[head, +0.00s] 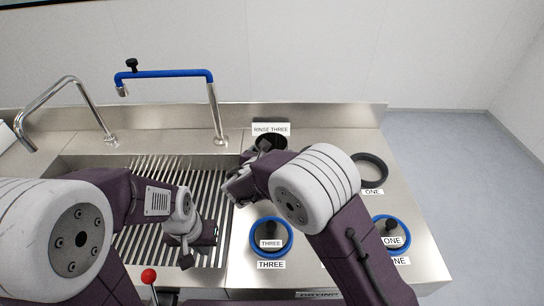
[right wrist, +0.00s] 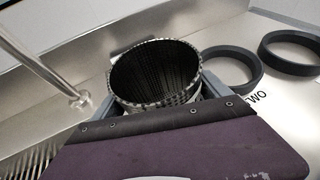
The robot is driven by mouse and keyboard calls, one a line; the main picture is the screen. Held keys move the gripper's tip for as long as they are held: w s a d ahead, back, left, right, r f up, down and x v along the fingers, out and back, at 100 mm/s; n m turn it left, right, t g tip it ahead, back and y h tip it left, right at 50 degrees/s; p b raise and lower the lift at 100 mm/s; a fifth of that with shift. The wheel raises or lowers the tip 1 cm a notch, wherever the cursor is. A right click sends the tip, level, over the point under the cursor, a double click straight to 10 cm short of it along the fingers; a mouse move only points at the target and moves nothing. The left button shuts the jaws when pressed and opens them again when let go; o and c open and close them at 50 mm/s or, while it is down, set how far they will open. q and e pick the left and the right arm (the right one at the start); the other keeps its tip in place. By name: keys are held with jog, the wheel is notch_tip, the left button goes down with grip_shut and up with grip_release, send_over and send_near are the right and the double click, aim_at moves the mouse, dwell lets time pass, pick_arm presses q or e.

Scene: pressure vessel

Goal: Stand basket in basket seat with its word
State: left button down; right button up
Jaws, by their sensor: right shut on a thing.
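A dark, round mesh basket (right wrist: 158,75) sits upright between the fingers of my right gripper (right wrist: 155,100), its open mouth facing up. In the head view the basket (head: 270,139) is at the back of the counter, just in front of the RINSE THREE label (head: 271,129). My right gripper (head: 262,149) and arm partly cover it there. What lies under the basket is hidden, so I cannot tell whether it stands in a seat. My left gripper (head: 189,250) is low over the sink; its finger opening is unclear.
Dark ring seats stand to the right: one by the TWO label (right wrist: 232,70) and one by the ONE label (head: 370,170). Blue-rimmed lids marked THREE (head: 271,238) and ONE (head: 391,234) lie in front. The slatted sink (head: 150,170) and blue-topped faucet (head: 170,74) are left.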

pick_arm(q)
jog(key=shift+w+a+f, duration=0.1)
jog(key=shift+w+f, duration=0.05)
pick_arm(e)
jog(key=shift+w+a+f, duration=0.1)
jog(key=shift+w+f, duration=0.05)
jog(key=shift+f, duration=0.75)
jog(key=shift+f, duration=0.1)
pick_arm(q)
jog(key=shift+f, duration=0.1)
pick_arm(e)
jog(key=o, duration=1.6)
jog(key=shift+c, duration=0.2)
pick_arm(q)
jog(key=shift+r, duration=0.3)
pick_arm(e)
jog(key=shift+r, duration=0.3)
jog(key=v, duration=1.2)
jog(key=shift+f, duration=0.15)
